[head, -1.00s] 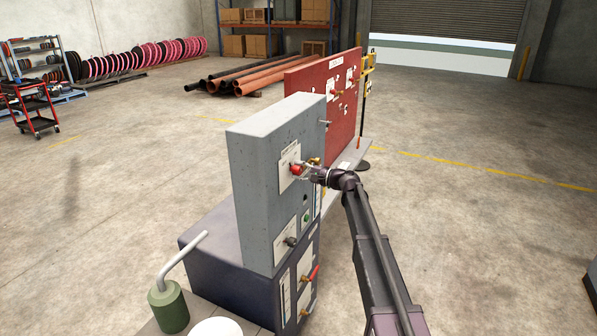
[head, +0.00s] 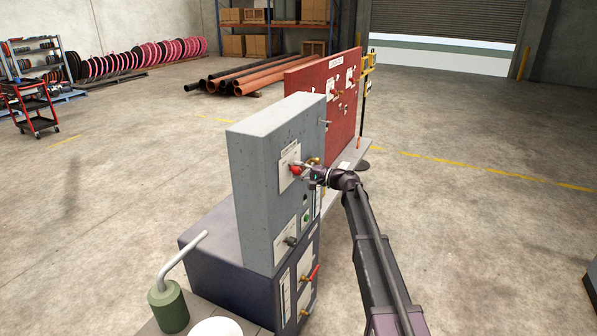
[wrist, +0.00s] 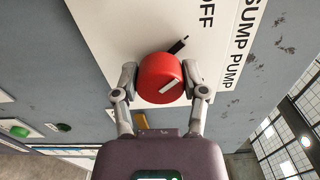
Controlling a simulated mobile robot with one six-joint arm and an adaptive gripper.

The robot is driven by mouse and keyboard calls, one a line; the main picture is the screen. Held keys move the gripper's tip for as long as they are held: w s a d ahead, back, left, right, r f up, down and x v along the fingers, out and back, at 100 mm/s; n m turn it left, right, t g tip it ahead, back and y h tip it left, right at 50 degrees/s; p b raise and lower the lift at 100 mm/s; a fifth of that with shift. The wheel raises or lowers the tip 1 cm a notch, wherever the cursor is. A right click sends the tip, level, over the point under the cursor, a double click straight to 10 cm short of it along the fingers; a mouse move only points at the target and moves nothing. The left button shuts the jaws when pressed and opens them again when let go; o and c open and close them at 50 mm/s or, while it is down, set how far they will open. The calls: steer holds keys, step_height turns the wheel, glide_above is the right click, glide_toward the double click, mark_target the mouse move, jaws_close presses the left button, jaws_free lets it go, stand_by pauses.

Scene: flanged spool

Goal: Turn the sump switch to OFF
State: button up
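The sump switch is a red round knob (wrist: 160,78) with a white line on its face. It sits on a white label plate (wrist: 105,25) that reads SUMP PUMP and OFF. The line slants toward the right in the wrist view and does not point straight at the word OFF. In the head view the knob (head: 296,170) is on the front of the grey panel (head: 262,150). My gripper (wrist: 160,70) has one finger on each side of the knob, both pads against its rim with no clear gap. It also shows in the head view (head: 305,172).
A brass-coloured fitting (head: 313,161) is close behind my gripper. Lower on the panel are a dark knob (head: 291,241) and a green button (head: 306,217). A red panel (head: 320,90) stands behind.

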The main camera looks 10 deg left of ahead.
steer(key=o, duration=0.3)
steer(key=shift+o, duration=0.2)
steer(key=v, duration=1.2)
stand_by(0.4)
